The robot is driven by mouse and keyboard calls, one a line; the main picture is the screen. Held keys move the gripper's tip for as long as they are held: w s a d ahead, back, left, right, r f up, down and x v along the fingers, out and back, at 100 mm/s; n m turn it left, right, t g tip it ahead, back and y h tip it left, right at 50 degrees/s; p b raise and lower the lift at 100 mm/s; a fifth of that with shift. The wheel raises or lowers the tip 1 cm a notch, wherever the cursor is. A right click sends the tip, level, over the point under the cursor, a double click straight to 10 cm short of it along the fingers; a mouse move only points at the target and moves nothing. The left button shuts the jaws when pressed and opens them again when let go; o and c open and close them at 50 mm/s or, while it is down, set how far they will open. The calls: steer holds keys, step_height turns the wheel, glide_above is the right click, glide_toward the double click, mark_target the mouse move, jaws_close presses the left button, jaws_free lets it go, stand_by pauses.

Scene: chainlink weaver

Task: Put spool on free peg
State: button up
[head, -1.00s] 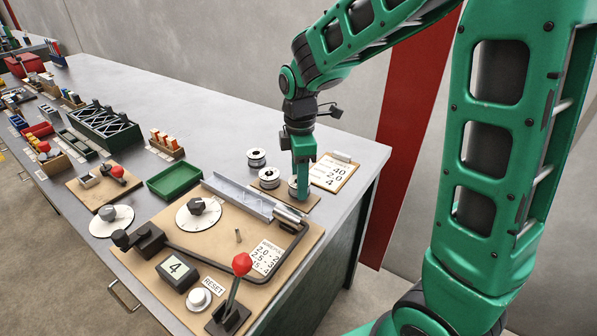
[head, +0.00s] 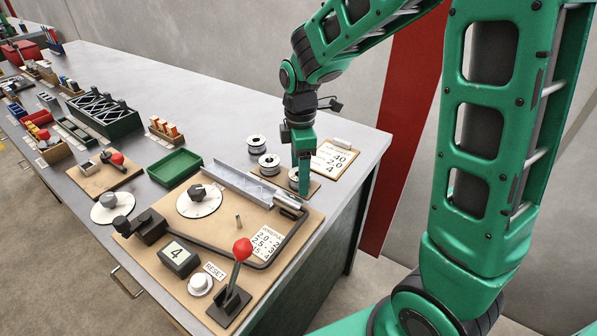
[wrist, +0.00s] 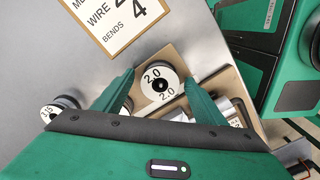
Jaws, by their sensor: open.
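A white-faced spool marked 2.0 (wrist: 160,83) sits on the small brown board between the fingertips of my gripper (wrist: 160,77). The fingers are open, one on each side of it; I cannot tell whether they touch it. In the head view my gripper (head: 303,188) is low over the board's right end and partly hides that spool (head: 293,175). A second spool (head: 269,162) stands beside it on the board, and a third spool (head: 256,143) stands on the bench behind. A short bare peg (head: 238,221) rises from the large tan board (head: 215,235).
A metal channel (head: 250,187) and a bent dark rod lie on the tan board, close to the gripper. A red-knobbed lever (head: 242,250) stands at its front. A clipboard (head: 333,158) lies behind the gripper. The bench's back middle is clear.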

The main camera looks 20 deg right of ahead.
step_height(320, 180, up, 11)
steer(key=shift+f, duration=0.15)
stand_by(0.4)
stand_by(0.4)
steer(key=s+d+f+m, duration=0.2)
steer(key=s+d+m, duration=0.6)
steer(key=s+m, duration=0.3)
steer(key=s+d+f+m, duration=0.2)
steer(key=s+d+m, duration=0.7)
steer(key=s, duration=0.5)
steer(key=shift+s+d+m, duration=0.15)
steer(key=shift+d+m, duration=0.1)
steer(key=shift+m, duration=0.85)
